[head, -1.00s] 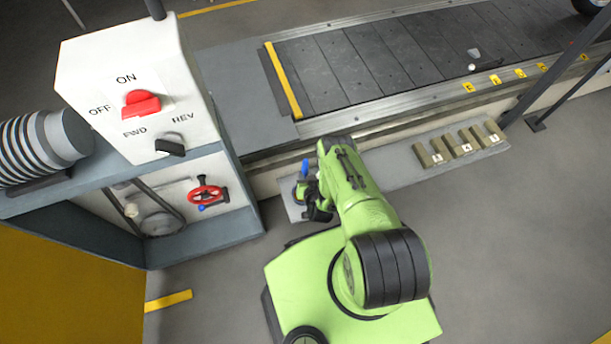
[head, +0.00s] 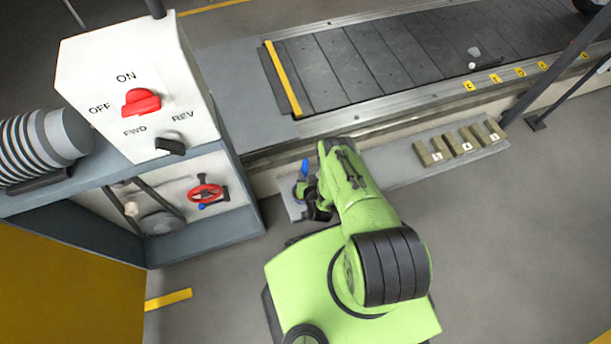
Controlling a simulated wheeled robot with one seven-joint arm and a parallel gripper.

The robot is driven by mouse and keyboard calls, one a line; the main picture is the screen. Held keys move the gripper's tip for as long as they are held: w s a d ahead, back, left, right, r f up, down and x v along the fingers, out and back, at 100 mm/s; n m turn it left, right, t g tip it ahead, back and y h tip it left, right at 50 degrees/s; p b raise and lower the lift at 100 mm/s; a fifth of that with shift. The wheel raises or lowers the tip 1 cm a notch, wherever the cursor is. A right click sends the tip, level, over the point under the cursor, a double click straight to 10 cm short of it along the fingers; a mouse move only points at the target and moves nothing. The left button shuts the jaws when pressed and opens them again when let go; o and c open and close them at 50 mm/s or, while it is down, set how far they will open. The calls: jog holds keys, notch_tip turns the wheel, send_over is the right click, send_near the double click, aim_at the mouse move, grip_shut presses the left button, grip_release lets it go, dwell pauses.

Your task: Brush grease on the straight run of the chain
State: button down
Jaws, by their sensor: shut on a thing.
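The chain (head: 148,196) shows as a dark band in the open housing under the control box. It slants down to the right to a grey round wheel (head: 162,223), and a pale knob-like thing (head: 131,209) sits beside it. My gripper (head: 318,208) is right of the housing, beside the conveyor's lower side and apart from the chain. It is shut, with a blue upright piece (head: 305,168) at it that looks like the brush handle. My arm hides part of this spot, and the bristles and any grease cannot be made out.
The control box (head: 140,90) carries a red knob (head: 141,102) and a black knob (head: 170,146). The slat conveyor (head: 380,55) runs behind. Numbered blocks (head: 463,143) lie on a low ledge. Floor at right is clear.

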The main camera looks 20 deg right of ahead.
dwell(0.6)
notch_tip(320, 180, up, 7)
jog(key=p, duration=0.6)
jog(key=shift+p, duration=0.35)
